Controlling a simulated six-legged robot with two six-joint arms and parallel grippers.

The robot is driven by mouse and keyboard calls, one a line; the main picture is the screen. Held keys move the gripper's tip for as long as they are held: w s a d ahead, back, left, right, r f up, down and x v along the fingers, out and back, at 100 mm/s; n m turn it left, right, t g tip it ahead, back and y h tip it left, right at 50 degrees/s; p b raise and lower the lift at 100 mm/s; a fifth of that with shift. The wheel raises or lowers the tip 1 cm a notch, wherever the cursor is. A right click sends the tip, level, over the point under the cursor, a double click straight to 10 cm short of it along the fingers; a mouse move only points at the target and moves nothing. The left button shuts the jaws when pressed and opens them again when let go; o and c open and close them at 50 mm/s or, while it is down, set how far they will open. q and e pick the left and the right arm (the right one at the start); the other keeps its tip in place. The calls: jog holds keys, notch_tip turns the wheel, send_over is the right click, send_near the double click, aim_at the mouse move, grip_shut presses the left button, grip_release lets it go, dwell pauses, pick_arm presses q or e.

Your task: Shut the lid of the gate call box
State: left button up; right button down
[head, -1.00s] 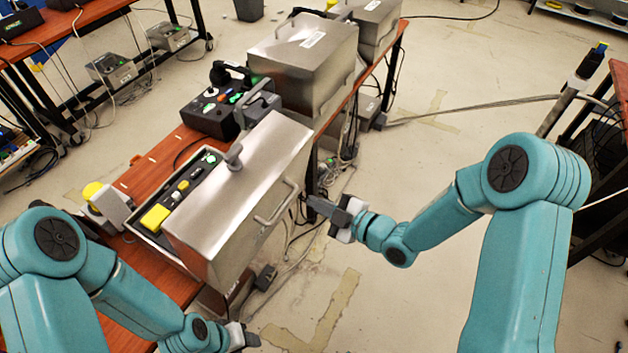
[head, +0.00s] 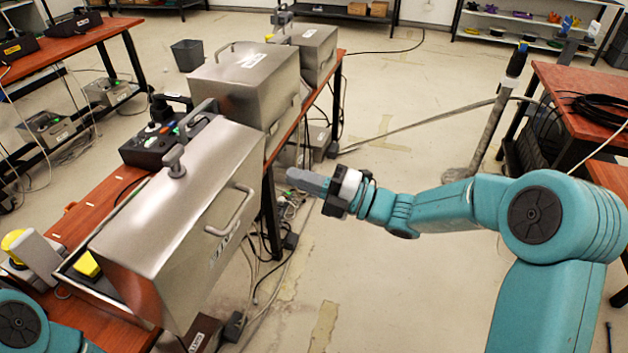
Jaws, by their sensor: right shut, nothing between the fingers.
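The nearest steel box, which I take to be the gate call box, stands on the red-brown bench at left. Its brushed-steel lid (head: 180,215) has a handle on its right face and a grey knob near its top. A strip of the panel with a yellow button (head: 88,264) shows uncovered at the lid's left; the lid hides the rest. My right gripper (head: 294,177) is shut and empty, in the air right of the lid and apart from its handle.
Two more steel boxes, one nearer (head: 245,95) and one farther (head: 312,52), stand along the bench (head: 70,235). A black control unit (head: 158,140) sits behind the lid. Floor right of the bench is mostly clear, with cables beside it. Another table (head: 590,95) stands at right.

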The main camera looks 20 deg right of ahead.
aim_at(246, 159)
jog(key=p+x, duration=0.2)
jog(key=x, duration=0.6)
jog(key=shift+w+a, duration=0.1)
jog(key=shift+a, duration=0.05)
